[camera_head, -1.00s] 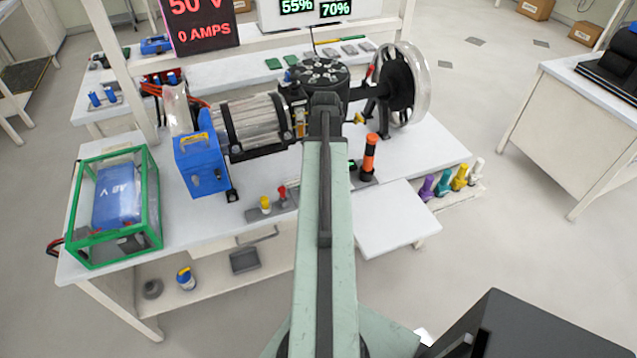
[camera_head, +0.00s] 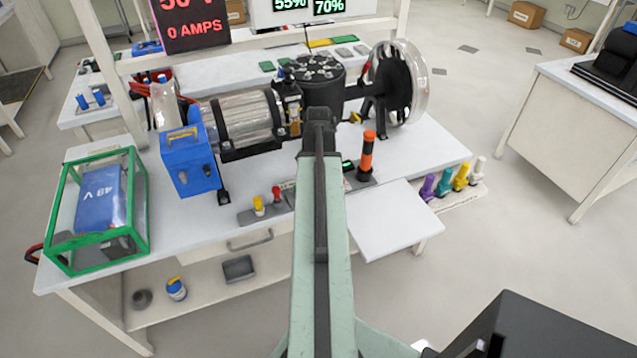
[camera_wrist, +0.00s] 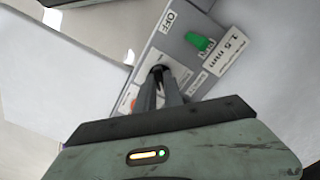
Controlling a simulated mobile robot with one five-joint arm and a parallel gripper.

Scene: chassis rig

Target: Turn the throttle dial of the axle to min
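The axle rig stands on the white workbench in the head view, with a clear-rimmed wheel (camera_head: 405,85) at its right and a clear motor cylinder (camera_head: 245,120) at its left. An orange and black handle (camera_head: 366,152) stands upright near the front edge, beside a small green display. In the wrist view, my gripper (camera_wrist: 160,78) points at a grey panel (camera_wrist: 178,45) with an OFF label, a green piece (camera_wrist: 198,41) and small white labels. The two dark fingers lie close together over the panel, around or before a small dark part. I cannot tell whether that is the throttle dial or whether they hold it. In the head view my arm hides the gripper.
A blue box (camera_head: 190,162) and a green-framed battery case (camera_head: 100,208) stand at the bench's left. Yellow and red knobs (camera_head: 265,208) sit on a strip at the front edge. Coloured pegs (camera_head: 445,181) stand at the right. A white pull-out board (camera_head: 392,220) juts forward.

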